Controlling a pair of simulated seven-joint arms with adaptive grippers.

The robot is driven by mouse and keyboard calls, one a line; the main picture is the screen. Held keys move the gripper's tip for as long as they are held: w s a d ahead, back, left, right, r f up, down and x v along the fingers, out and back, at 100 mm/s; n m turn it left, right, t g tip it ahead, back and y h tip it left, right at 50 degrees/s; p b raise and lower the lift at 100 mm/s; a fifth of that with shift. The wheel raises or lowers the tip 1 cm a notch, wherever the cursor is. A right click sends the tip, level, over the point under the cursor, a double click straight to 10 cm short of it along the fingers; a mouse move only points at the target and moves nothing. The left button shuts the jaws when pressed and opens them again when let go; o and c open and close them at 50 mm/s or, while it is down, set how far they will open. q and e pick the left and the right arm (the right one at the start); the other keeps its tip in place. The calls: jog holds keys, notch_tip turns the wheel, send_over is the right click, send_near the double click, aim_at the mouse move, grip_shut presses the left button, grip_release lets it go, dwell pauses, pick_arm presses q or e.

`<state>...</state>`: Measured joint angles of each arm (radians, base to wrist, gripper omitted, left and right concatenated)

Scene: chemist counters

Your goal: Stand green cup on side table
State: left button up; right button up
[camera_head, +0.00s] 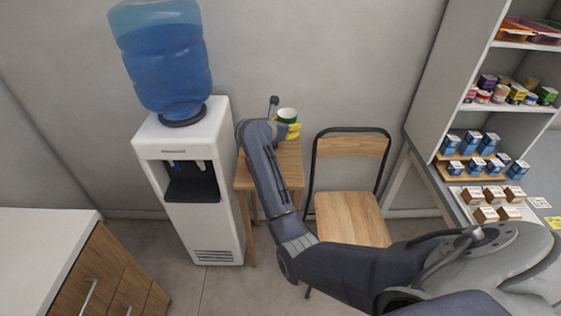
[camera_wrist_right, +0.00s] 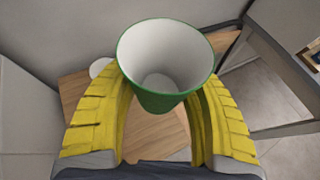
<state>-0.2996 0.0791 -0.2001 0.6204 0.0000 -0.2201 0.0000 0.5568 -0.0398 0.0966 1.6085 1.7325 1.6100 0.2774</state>
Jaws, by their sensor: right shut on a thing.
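The green cup (camera_head: 287,115), white inside, is upright and empty in my right gripper (camera_head: 290,130). In the right wrist view the cup (camera_wrist_right: 160,100) sits between the two yellow fingers (camera_wrist_right: 165,110), which are shut on its sides. The wooden side table (camera_head: 292,172) stands between the water dispenser and the chair, partly hidden by my right arm. Its top (camera_wrist_right: 150,140) shows beneath the cup in the wrist view. I cannot tell whether the cup's base touches it. My left gripper is not in view.
A water dispenser (camera_head: 215,225) with a blue bottle stands left of the table, and a chair (camera_head: 350,215) right of it. A small white round thing (camera_wrist_right: 101,68) shows on the tabletop beyond the cup. Shelves (camera_head: 430,80) with boxes stand at right.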

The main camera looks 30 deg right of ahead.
aim_at(286, 170)
notch_tip(286, 170, down, 18)
jog(key=shift+f, duration=0.25)
dwell(0.5)
jog(key=o, duration=0.8)
jog(key=shift+f, duration=0.1)
